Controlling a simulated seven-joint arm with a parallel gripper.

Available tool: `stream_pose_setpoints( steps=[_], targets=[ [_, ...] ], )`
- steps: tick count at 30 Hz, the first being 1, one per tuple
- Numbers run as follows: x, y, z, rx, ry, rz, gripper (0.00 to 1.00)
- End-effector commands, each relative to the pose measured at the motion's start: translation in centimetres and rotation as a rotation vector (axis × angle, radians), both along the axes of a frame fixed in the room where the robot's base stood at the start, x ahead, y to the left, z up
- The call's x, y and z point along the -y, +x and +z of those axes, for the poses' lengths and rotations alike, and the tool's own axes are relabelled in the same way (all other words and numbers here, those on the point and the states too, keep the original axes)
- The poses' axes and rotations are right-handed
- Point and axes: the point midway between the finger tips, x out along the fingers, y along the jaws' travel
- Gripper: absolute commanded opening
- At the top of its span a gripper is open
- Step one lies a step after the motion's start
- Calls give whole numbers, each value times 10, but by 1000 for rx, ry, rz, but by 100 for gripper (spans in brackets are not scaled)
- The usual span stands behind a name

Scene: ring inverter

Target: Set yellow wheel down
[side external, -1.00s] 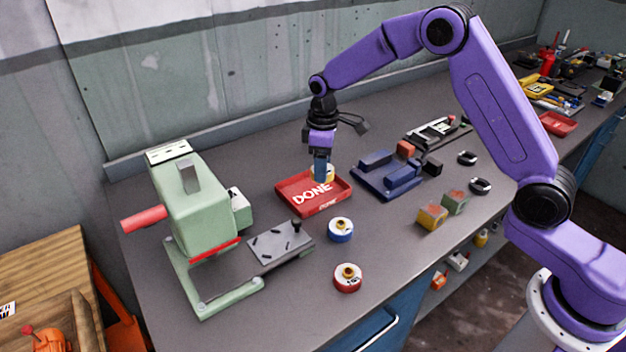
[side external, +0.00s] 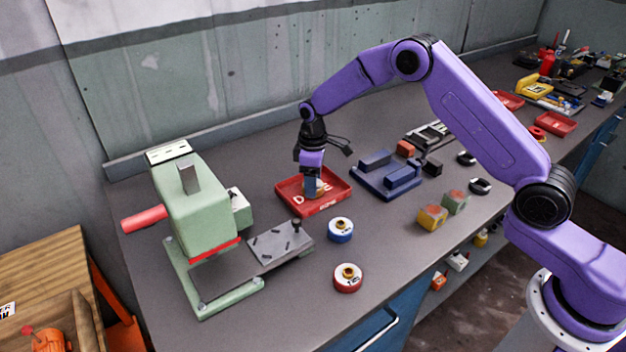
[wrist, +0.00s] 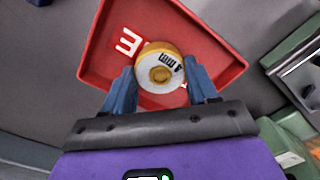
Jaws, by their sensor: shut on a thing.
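The yellow wheel (wrist: 160,68) shows in the wrist view as a white-faced disc with a yellow rim and a brass-coloured hub. My gripper (wrist: 160,88) is shut on it, with one blue finger on each side. In the side view my gripper (side external: 311,190) is low over the red tray (side external: 337,197) marked DONE, and the wheel is mostly hidden behind the fingers. The tray also fills much of the wrist view (wrist: 215,60). The wheel is inside the tray's outline; I cannot tell whether it touches the floor.
A blue wheel (side external: 340,229) and a red wheel (side external: 347,278) stand on the bench in front of the tray. A green press (side external: 200,205) is at left. A dark blue fixture (side external: 385,176) is right of the tray. Yellow (side external: 432,216) and green (side external: 454,201) blocks lie farther right.

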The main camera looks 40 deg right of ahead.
Motion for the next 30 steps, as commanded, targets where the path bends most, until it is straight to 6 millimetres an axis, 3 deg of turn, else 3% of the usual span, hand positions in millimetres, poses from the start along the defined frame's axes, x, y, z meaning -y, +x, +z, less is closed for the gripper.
stream_pose_setpoints(
  steps=[4, 5, 6, 7, 20, 30],
  targets=[
    [0, 0, -2, 1, 0, 0, 5],
    [0, 0, -3, 0, 0, 0, 65],
    [0, 0, -3, 0, 0, 0, 78],
    [0, 0, -3, 0, 0, 0, 84],
    [0, 0, 7, 1, 0, 0, 84],
    [-1, 1, 71, 5, 2, 1, 84]
  ],
)
